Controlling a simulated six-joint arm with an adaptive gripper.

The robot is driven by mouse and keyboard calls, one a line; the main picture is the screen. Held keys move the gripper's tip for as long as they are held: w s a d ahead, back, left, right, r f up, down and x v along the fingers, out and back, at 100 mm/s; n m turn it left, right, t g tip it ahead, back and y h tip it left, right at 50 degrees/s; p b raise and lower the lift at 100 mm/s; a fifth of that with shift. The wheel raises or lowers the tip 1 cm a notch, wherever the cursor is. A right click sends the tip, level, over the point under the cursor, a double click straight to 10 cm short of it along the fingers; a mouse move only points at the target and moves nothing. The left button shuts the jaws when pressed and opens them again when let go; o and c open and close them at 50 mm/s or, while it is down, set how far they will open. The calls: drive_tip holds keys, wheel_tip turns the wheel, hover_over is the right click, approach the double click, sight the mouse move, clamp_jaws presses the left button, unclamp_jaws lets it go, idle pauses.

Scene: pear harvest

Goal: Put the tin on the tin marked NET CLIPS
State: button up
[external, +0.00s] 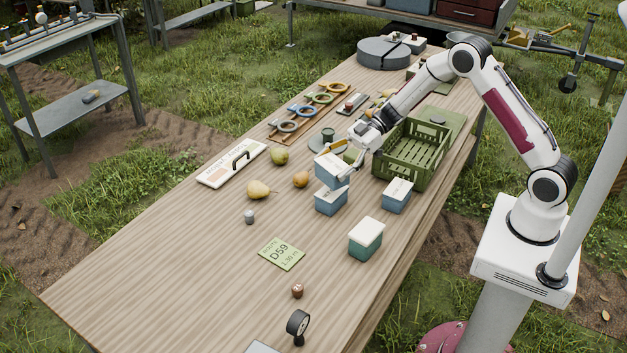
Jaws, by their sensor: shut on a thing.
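My gripper (343,167) is shut on a blue tin with a pale lid (328,170), over the middle of the table. A second blue tin (330,203) stands directly below and slightly in front of it; the held tin overlaps its top in the picture. I cannot tell whether the two touch. A third blue tin with a pale, marked lid (397,198) stands to the right. A green tin with a whitish lid (365,241) stands nearer the front. The lettering on the lids is too small to read, so I cannot tell which is NET CLIPS.
A green crate (424,181) stands close behind the tins on the right. Pears (258,190), an orange-brown fruit (301,179) and a white board with a handle (232,164) lie to the left. A green D59 card (282,254) lies in front.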

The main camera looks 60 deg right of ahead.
sight(324, 182)
drive_tip(key=shift+f, duration=1.85)
drive_tip(key=shift+f, duration=0.1)
drive_tip(key=o, duration=1.3)
drive_tip(key=shift+d, duration=0.1)
drive_tip(key=v, duration=0.7)
drive_tip(key=shift+r, duration=0.2)
drive_tip(key=shift+d, duration=0.1)
